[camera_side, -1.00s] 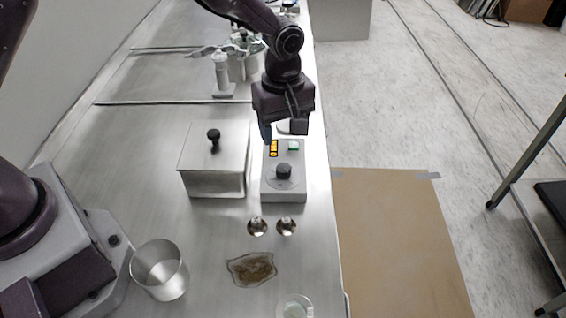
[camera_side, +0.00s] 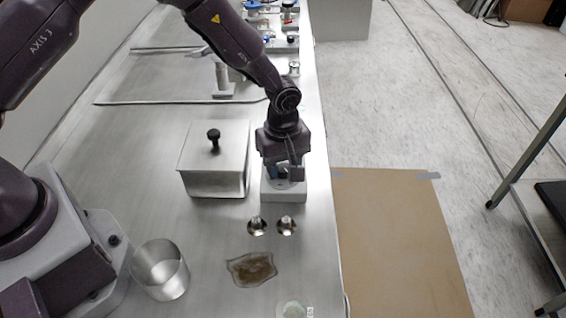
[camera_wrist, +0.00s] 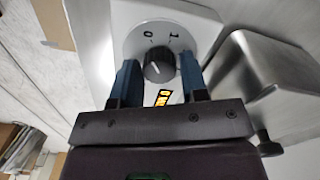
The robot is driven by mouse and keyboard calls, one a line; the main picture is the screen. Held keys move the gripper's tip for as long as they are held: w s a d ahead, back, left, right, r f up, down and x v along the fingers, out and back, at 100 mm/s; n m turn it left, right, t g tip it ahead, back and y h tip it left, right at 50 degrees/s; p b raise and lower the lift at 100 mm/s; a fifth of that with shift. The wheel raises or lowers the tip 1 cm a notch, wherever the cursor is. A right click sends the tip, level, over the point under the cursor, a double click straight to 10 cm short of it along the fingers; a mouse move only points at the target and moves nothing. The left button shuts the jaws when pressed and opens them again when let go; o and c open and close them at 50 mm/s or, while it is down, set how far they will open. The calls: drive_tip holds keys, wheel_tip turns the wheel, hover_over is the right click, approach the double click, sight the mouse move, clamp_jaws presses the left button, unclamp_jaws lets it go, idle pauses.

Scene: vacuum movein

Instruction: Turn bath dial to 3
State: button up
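The bath dial is a black round knob (camera_wrist: 158,66) on a white round plate, seen in the wrist view. The marks 0 and 1 show beside it; other marks are hidden, and its exact setting is hard to tell. My gripper (camera_wrist: 159,70) has its two blue fingers apart, one on each side of the knob, with small gaps showing. In the side view my gripper (camera_side: 284,174) points down over the grey-white control box (camera_side: 284,196) and hides the dial. A yellow display (camera_wrist: 163,98) shows between the fingers.
A lidded metal box (camera_side: 205,178) with a black knob stands just left of the control box. Two small metal pieces (camera_side: 257,226) and a bag of brown stuff (camera_side: 252,269) lie in front. A metal beaker (camera_side: 160,270) stands front left. The bench's right edge is close.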

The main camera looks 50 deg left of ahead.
drive_tip(key=c, duration=0.5)
